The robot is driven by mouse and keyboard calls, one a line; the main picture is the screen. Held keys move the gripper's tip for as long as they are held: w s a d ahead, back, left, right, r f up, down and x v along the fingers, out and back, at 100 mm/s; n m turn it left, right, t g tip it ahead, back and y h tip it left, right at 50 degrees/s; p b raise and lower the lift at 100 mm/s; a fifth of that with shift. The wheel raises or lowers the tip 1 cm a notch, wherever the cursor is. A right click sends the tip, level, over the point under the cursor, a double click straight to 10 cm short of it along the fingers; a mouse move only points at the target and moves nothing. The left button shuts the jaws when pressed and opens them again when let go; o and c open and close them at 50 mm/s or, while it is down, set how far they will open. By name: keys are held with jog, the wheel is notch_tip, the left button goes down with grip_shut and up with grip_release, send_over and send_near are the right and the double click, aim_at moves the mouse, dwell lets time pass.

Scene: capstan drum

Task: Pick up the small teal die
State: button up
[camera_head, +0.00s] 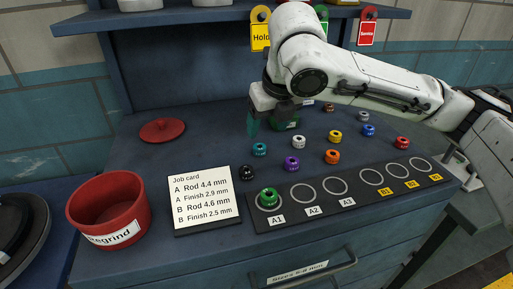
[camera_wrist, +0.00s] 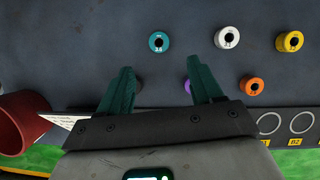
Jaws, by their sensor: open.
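The small teal die (camera_head: 259,149) stands on the dark blue bench top, left of a white die (camera_head: 299,142) and above a purple die (camera_head: 292,163). My gripper (camera_head: 266,123) is open and empty, just behind and above the teal die in the head view. In the wrist view the teal die (camera_wrist: 159,42) lies beyond the fingertips, roughly in line with the gap between my open gripper's fingers (camera_wrist: 163,68). It is fully visible there and apart from both fingers. The purple die is partly hidden by the right finger.
Yellow (camera_head: 335,136), orange (camera_head: 332,156), blue (camera_head: 368,130) and red (camera_head: 402,142) dies stand to the right. A green die (camera_head: 268,198) sits at A1 on the black rack (camera_head: 318,209). A black die (camera_head: 247,173), job card (camera_head: 204,197) and red Regrind bin (camera_head: 108,208) are nearby.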

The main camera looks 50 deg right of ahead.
aim_at(259, 146)
jog(key=x, duration=0.8)
jog(key=shift+w+d+f, duration=0.1)
jog(key=shift+w+f, duration=0.15)
jog(key=shift+w, duration=0.15)
jog(key=c, duration=1.2)
jog(key=shift+r, duration=0.15)
